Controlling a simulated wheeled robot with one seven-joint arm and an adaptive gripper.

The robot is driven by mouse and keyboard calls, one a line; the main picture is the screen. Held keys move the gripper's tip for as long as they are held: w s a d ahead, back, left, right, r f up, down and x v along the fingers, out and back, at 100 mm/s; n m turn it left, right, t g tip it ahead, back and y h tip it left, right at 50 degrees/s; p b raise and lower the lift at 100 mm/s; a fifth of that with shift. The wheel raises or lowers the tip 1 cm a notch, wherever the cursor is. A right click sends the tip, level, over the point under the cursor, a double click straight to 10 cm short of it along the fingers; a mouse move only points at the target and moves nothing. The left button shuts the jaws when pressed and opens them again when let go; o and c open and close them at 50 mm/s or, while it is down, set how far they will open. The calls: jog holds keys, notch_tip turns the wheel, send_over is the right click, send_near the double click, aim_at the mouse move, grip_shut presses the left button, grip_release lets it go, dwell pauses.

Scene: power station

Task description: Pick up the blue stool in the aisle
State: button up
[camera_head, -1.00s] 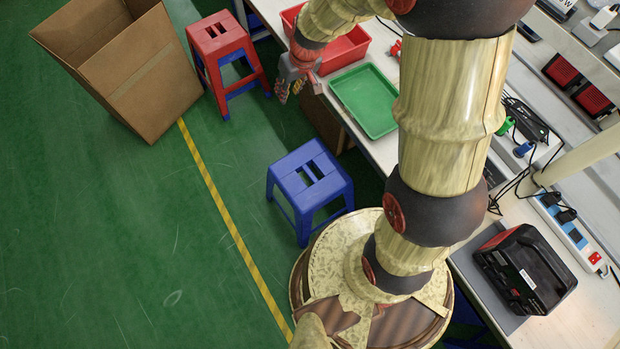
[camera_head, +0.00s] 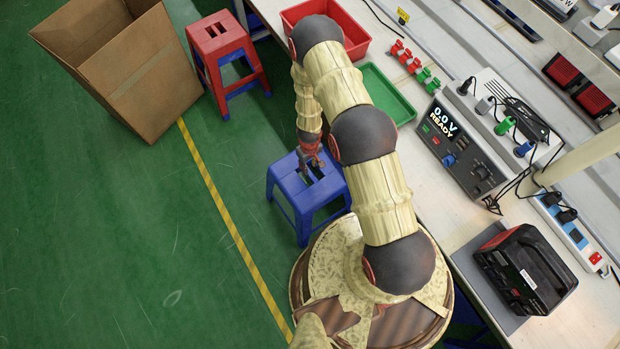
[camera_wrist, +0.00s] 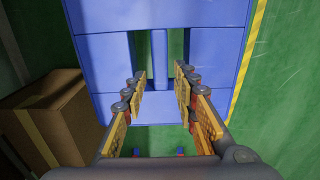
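The blue stool (camera_head: 309,188) stands upright on the green floor, just beyond my base in the head view. Its seat has two slots with a narrow bar between them. My gripper (camera_head: 309,165) is over the far part of the seat. In the wrist view the stool's seat (camera_wrist: 104,62) fills the middle. My gripper (camera_wrist: 160,92) is open there, with one finger on each side of the bar, in line with the slots. I cannot tell whether the fingertips are inside the slots or just above them.
A red stool (camera_head: 219,42) and an open cardboard box (camera_head: 150,85) stand beyond on the floor. A workbench (camera_head: 440,205) runs along the right, with a red bin (camera_head: 355,38) and a green tray (camera_head: 392,92).

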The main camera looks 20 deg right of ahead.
aim_at(310, 173)
jog(key=f+b, duration=0.1)
jog(key=f, duration=0.1)
jog(key=f+b, duration=0.2)
jog(key=f, duration=0.1)
jog(key=f+b, duration=0.1)
jog(key=f, duration=0.2)
jog(key=shift+s+d+f, duration=0.1)
jog(key=shift+s+f, duration=0.1)
jog(key=shift+s, duration=0.15)
jog(key=shift+c, duration=1.2)
grip_shut()
jog(key=shift+r, duration=0.1)
